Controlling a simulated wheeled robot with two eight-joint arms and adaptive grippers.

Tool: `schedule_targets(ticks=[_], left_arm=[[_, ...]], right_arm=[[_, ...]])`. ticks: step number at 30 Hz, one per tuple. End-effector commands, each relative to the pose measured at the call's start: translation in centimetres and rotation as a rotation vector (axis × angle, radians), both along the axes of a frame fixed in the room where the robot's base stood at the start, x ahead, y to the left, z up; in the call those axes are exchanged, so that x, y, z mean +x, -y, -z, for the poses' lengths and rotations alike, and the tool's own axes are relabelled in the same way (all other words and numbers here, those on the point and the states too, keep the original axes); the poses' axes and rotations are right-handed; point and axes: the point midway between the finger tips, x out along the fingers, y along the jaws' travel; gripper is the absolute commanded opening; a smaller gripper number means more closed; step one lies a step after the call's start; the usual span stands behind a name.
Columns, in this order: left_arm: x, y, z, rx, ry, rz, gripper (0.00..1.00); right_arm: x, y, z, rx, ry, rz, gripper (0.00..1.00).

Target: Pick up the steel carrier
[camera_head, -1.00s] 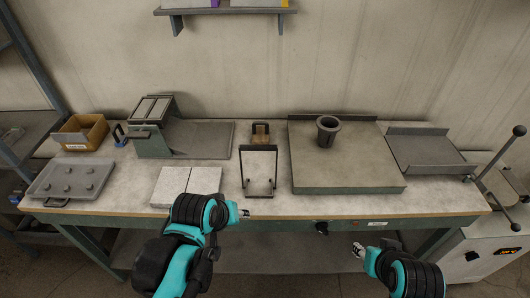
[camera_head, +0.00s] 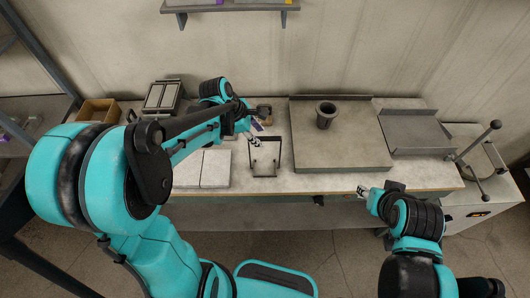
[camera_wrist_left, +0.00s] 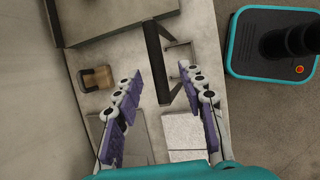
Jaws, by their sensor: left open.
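What I take to be the steel carrier (camera_head: 265,166) stands on the bench, left of the grey-green slab, with a dark upright frame. In the left wrist view its black handle bar (camera_wrist_left: 157,62) and a thin steel bracket lie beyond the fingertips, roughly between them. My left gripper (camera_head: 257,131) is open and empty, over the back edge of the carrier; its two purple-padded fingers show in the left wrist view (camera_wrist_left: 158,85). Contact with the carrier is not visible. My right gripper (camera_head: 363,191) is at the bench's front edge, too small to read.
A grey-green slab (camera_head: 340,155) with a dark cup (camera_head: 326,114) on it stands right of the carrier. Pale slabs (camera_head: 215,169) lie to its left. A wooden-topped block (camera_wrist_left: 96,78) stands behind it. A grey tray (camera_head: 415,132) lies at right.

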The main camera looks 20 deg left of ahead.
Motion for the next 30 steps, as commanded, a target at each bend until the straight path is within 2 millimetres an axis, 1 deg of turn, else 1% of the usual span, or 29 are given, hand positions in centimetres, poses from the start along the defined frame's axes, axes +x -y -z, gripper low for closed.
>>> schedule_targets(ticks=[1, 3, 6, 9, 20, 30], left_arm=[[0.3, 0.3, 0.8, 0.000, 0.000, 0.001, 0.40], [0.7, 0.8, 1.8, 0.001, 0.001, 0.002, 0.40], [1.2, 1.3, 3.1, 0.001, 0.001, 0.002, 0.40], [1.4, 1.5, 3.8, 0.000, 0.000, 0.001, 0.40], [1.4, 1.6, 3.9, 0.002, 0.001, 0.001, 0.40], [1.4, 1.5, 4.3, 0.002, 0.001, 0.001, 0.40]], right_arm=[[0.0, 0.0, 0.3, 0.000, 0.000, 0.000, 0.40], [0.0, 0.0, 0.6, 0.000, 0.000, 0.000, 0.40], [0.0, 0.0, 1.0, 0.000, 0.000, 0.000, 0.40], [0.0, 0.0, 1.1, 0.000, 0.000, 0.000, 0.40], [0.0, 0.0, 1.0, 0.000, 0.000, 0.000, 0.40], [0.0, 0.0, 1.5, 0.000, 0.000, 0.000, 0.40]])
